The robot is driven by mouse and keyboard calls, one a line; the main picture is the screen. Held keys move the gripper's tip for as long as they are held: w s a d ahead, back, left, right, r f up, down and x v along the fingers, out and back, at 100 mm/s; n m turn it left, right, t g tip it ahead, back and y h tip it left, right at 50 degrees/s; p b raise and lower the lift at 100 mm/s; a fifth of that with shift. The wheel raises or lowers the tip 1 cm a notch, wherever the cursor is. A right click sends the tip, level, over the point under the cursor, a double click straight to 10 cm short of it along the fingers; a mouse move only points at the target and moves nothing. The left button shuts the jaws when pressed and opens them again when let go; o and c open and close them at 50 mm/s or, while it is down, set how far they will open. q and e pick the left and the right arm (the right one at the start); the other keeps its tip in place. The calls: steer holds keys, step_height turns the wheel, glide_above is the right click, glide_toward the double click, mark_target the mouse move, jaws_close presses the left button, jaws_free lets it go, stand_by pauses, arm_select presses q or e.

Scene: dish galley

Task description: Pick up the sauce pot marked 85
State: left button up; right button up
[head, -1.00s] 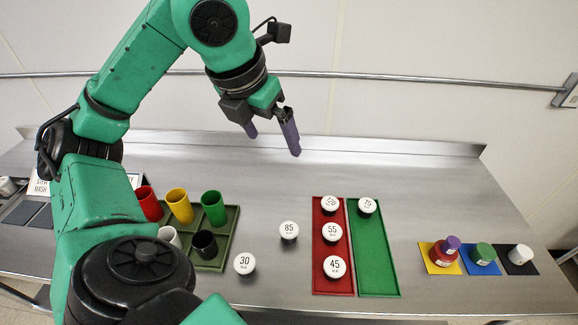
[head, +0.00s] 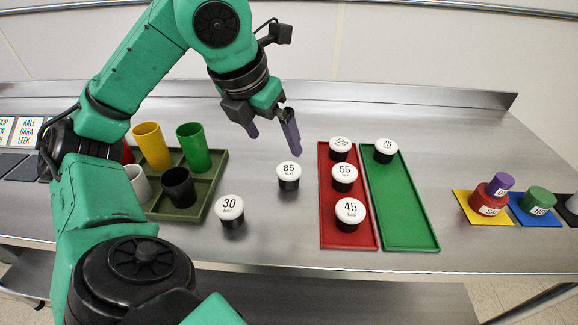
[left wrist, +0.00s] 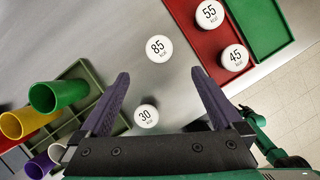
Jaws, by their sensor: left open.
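The sauce pot marked 85 (head: 289,176) is a small black pot with a white lid. It stands upright on the steel counter, between the green cup tray and the red tray. My left gripper (head: 274,142) is open and empty, above and a little behind the pot in the head view. In the left wrist view the pot marked 85 (left wrist: 159,48) lies beyond the open fingertips (left wrist: 158,76), apart from them. The pot marked 30 (head: 230,210) stands nearer the front edge and shows between the fingers in the left wrist view (left wrist: 146,116). My right gripper is not seen.
The red tray (head: 334,236) holds pots marked 45, 55 and one more. The green tray (head: 406,232) holds the pot marked 75 (head: 385,150). Coloured cups stand in a dark green tray (head: 218,164) at left. Stacked coloured pots (head: 492,196) sit on mats at right.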

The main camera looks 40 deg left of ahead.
arm_select(q)
steer(key=b, duration=0.4)
glide_toward(288, 170)
steer(key=x, duration=0.4)
steer(key=shift+f, duration=0.35)
steer(key=b+x, duration=0.1)
steer(key=x, duration=0.4)
steer(key=shift+w, duration=0.15)
steer(key=shift+w+f, duration=0.25)
steer(key=shift+s, duration=0.1)
steer(key=c, duration=1.4)
